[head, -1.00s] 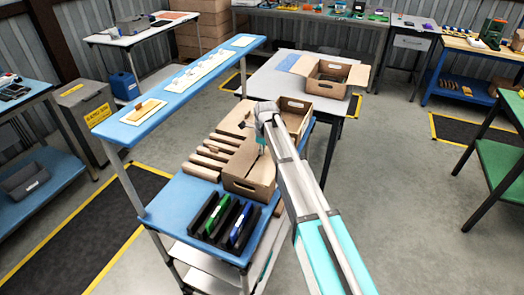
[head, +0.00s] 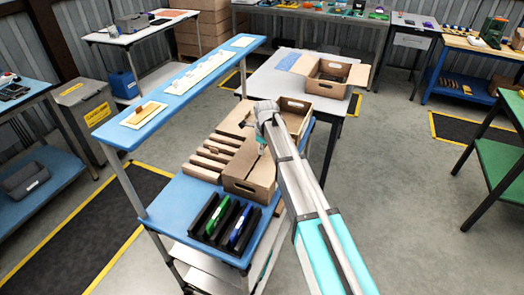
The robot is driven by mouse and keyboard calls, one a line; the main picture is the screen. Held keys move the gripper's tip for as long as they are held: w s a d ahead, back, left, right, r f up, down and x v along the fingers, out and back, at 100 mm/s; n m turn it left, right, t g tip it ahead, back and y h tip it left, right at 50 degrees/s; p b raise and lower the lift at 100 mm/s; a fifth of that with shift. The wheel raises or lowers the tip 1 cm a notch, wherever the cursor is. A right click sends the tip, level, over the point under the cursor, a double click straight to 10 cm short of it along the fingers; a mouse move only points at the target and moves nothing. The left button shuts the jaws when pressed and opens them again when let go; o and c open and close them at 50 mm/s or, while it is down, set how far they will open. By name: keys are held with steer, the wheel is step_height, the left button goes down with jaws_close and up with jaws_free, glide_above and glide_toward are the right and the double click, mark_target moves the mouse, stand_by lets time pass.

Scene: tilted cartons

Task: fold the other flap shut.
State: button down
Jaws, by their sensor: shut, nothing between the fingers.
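A brown carton (head: 240,187) stands on the blue bench (head: 174,215), its handle hole facing the front. A top flap (head: 243,163) on its near side looks lowered over the opening; I cannot tell whether it lies fully flat. My gripper (head: 261,149) is shut and empty, pointing down at the carton's top. I cannot tell whether it touches the cardboard. My arm hides the right part of the carton and any flap there.
Another open carton (head: 294,106) stands just behind. Brown bars (head: 207,161) lie left of the carton, and black holders (head: 213,222) with green and blue items stand in front. A raised blue shelf (head: 190,85) runs along the left. An open-flapped carton (head: 326,83) sits on the grey table.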

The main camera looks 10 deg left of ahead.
steer(key=shift+r, duration=0.15)
step_height(320, 180, up, 14)
steer(key=p, duration=1.3)
steer(key=shift+f+p, duration=0.2)
steer(key=shift+p, duration=0.2)
steer(key=s+d+f+n+b, duration=0.2)
steer(key=s+d+n, duration=0.8)
steer(key=d, duration=0.6)
steer(key=s+d+f+n+b, duration=0.1)
steer(key=s+d+n, duration=0.9)
steer(key=s+d, duration=0.4)
steer(key=d, duration=0.3)
steer(key=shift+s+f+h+b, duration=0.3)
steer(key=shift+f+h+b, duration=0.1)
steer(key=shift+a+n, duration=0.15)
steer(key=shift+n, duration=0.15)
